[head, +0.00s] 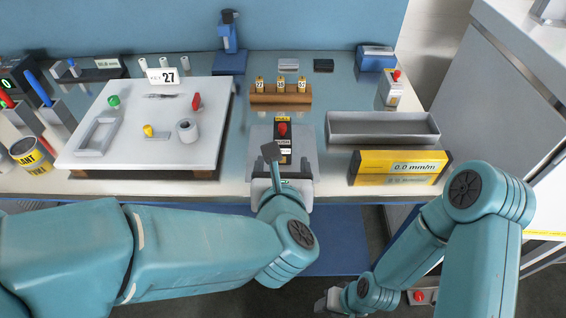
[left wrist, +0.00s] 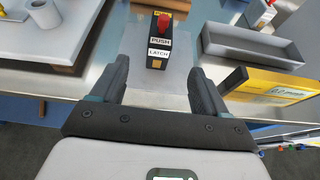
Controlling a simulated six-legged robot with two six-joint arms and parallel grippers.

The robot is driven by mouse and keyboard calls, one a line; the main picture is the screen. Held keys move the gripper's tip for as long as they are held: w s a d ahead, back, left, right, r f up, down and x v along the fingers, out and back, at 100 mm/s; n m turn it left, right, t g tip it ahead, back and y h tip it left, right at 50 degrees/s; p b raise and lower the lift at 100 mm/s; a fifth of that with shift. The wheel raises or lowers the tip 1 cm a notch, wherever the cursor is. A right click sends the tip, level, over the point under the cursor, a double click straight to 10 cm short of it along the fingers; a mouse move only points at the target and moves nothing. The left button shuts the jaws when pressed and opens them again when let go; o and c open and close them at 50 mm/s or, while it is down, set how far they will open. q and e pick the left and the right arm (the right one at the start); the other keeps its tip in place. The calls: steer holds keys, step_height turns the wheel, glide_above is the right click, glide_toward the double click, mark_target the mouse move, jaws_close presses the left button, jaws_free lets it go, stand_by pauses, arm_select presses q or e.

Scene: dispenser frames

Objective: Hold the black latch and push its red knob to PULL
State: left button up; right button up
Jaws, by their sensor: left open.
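The black latch (head: 283,155) stands on a grey plate at the front middle of the bench, with a red knob (head: 282,129) on top. In the left wrist view the latch (left wrist: 157,62) carries a PUSH label and a white LATCH label, and its red knob (left wrist: 164,22) is at the far end. My left gripper (left wrist: 158,76) is open and empty; its fingers are spread to either side of the latch's near end, apart from it. In the head view the left gripper (head: 284,163) partly covers the latch. My right gripper (head: 328,300) hangs low at the bottom, its jaws unclear.
A yellow gauge box (head: 398,168) and a grey open tray (head: 383,140) stand right of the latch. A wooden rack (head: 280,98) with small yellow-labelled items is behind it. A white board (head: 95,160) with parts lies left. Some bare bench shows around the latch.

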mark_target(283, 135)
arm_select(q)
steer(key=p+x, duration=0.2)
steer(key=x, duration=1.2)
steer(key=shift+w, duration=0.6)
steer(key=shift+f, duration=0.1)
steer(key=shift+w+f, duration=0.1)
steer(key=shift+w, duration=0.05)
steer(key=c, duration=1.3)
